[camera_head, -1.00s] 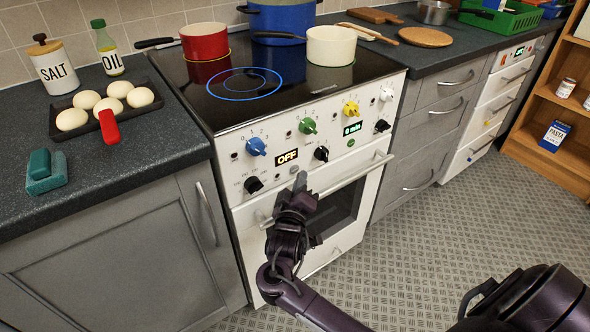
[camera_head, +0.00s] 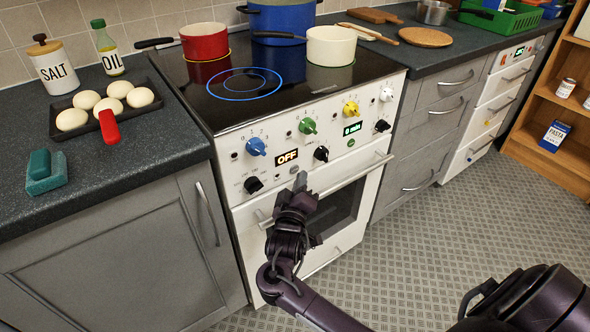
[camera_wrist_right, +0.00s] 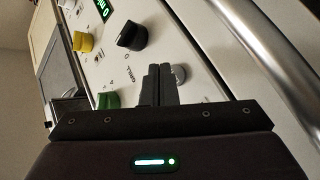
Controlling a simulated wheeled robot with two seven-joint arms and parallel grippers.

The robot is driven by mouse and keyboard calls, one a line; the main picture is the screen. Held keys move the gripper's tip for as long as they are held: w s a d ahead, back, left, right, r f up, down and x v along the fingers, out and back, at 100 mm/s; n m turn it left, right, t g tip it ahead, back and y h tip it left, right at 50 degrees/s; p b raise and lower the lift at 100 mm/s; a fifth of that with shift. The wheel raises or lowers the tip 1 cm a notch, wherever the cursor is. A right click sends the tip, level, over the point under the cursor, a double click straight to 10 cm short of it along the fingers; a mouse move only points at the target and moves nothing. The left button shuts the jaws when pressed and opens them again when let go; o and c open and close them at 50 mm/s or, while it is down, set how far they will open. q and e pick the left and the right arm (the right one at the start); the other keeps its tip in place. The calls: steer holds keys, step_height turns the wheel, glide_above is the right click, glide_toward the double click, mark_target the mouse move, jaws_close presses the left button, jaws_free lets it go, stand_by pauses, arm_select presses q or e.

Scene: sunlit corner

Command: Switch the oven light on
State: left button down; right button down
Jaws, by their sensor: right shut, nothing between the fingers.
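The white oven (camera_head: 262,210) stands in the middle of the head view, its door closed. On its front panel an amber display (camera_head: 287,157) reads OFF. A small round grey button (camera_head: 294,170) sits just below that display. My right gripper (camera_head: 301,182) is shut and empty, its tips in front of the panel close to the button. In the right wrist view the shut fingers (camera_wrist_right: 160,80) are right beside the grey button (camera_wrist_right: 179,73), partly covering it. I cannot tell whether they touch it. My left gripper is not in view.
Black knobs (camera_head: 253,185) (camera_head: 321,154) flank the button; blue (camera_head: 256,146), green (camera_head: 308,126) and yellow (camera_head: 351,109) knobs sit above. The door handle (camera_head: 350,177) runs below the panel. Pots, including a red one (camera_head: 205,42), stand on the hob.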

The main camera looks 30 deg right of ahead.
stand_by(0.4)
steer(key=shift+w, duration=0.45)
steer(key=shift+w, duration=0.3)
stand_by(0.5)
steer(key=shift+s+r+p, duration=0.1)
steer(key=shift+s+p, duration=0.6)
steer(key=shift+p, duration=0.2)
steer(key=shift+s, duration=0.1)
